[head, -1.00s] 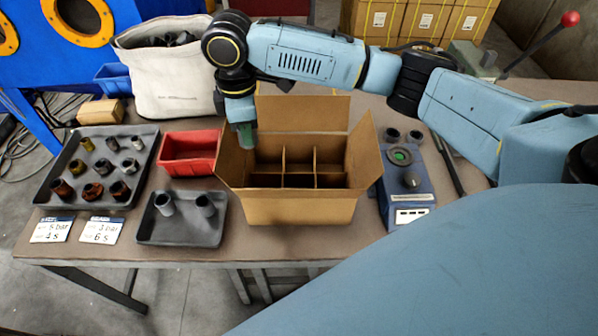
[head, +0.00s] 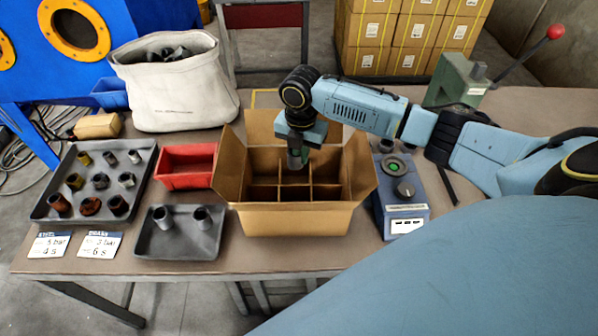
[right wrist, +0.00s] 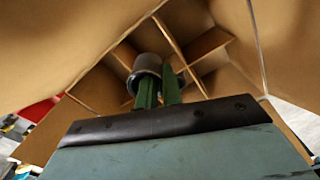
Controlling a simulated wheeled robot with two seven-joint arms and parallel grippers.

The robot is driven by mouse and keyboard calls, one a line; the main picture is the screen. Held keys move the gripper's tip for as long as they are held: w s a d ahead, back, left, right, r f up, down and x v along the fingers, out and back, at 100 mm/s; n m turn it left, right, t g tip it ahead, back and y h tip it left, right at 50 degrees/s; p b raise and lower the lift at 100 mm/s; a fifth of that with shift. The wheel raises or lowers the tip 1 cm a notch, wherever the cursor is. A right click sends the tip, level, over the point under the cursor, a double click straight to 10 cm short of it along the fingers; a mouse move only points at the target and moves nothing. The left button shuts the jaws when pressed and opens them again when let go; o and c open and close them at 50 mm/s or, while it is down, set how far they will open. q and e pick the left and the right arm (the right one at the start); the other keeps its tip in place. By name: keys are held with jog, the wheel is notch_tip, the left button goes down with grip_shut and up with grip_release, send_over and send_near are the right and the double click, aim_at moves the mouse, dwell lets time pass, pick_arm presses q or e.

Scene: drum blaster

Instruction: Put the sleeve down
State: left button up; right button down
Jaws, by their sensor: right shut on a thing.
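My right gripper (head: 297,150) is over the open cardboard box (head: 292,221), above its back middle area. It is shut on a grey sleeve (head: 295,161), which hangs below the fingers. In the right wrist view the green fingers (right wrist: 158,92) hold the sleeve (right wrist: 147,66), with the box's dividers (right wrist: 205,45) beyond it. The sleeve's lower end is near the dividers; I cannot tell whether it touches them. The compartments that I can see look empty. My left gripper is not in view.
A dark tray (head: 179,242) with two grey sleeves stands left of the box. A larger tray (head: 72,176) holds several sleeves. A red bin (head: 186,167), a canvas bag (head: 176,95) and a blue device (head: 403,205) with a green button stand nearby. The box flaps stand open around the gripper.

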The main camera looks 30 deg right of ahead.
aim_at(301, 167)
jog(key=shift+f, duration=2.8)
jog(key=shift+f+b, duration=0.15)
jog(key=shift+b, duration=0.15)
jog(key=shift+f, duration=0.45)
jog(key=c, duration=1.8)
grip_release()
jog(key=shift+c, duration=0.2)
notch_tip(301, 167, up, 13)
jog(key=shift+r+p, duration=0.1)
jog(key=shift+p, duration=0.6)
